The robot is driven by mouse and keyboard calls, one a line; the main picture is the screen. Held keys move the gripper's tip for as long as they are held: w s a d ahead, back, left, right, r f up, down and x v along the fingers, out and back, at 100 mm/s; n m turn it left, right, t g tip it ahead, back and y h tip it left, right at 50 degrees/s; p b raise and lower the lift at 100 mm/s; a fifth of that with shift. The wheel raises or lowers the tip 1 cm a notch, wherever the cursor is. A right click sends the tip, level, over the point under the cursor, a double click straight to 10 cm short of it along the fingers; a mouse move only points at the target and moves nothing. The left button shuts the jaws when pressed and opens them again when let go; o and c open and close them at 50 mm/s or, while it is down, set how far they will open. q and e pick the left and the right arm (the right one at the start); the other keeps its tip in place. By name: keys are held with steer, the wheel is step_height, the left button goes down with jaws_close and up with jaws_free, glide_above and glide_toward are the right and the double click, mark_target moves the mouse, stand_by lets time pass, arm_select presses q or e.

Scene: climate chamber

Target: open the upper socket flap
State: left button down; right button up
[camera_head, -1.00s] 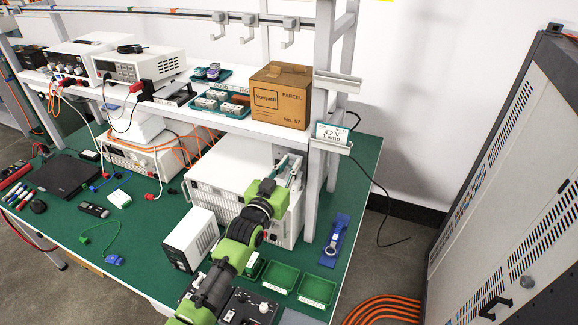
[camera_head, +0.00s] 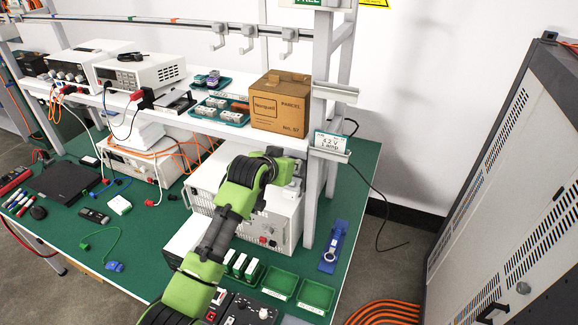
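My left arm comes in from the lower left over the green bench. Its gripper (camera_head: 292,170) is at the white shelf post, just under the shelf edge and above the white instrument box (camera_head: 270,222). The fingers are small and partly covered by my wrist, so I cannot tell whether they are open or shut, or whether they touch anything. I cannot make out the upper socket flap; my wrist and gripper cover much of the area beside the post. My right gripper is not in view.
A cardboard parcel (camera_head: 281,102) stands on the shelf just above my gripper. A small sign (camera_head: 330,141) hangs on the post to the right. Green trays (camera_head: 315,296) and a blue tool (camera_head: 333,246) lie on the bench. A large grey cabinet (camera_head: 515,190) stands at the right.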

arm_select(q)
steer(key=shift+w+r+g, duration=0.1)
steer(key=shift+g, duration=0.3)
steer(key=c, duration=1.9)
jaws_free()
steer(key=shift+r, duration=0.1)
steer(key=v, duration=1.1)
steer(key=shift+s+r, duration=0.15)
steer(key=shift+s, duration=0.25)
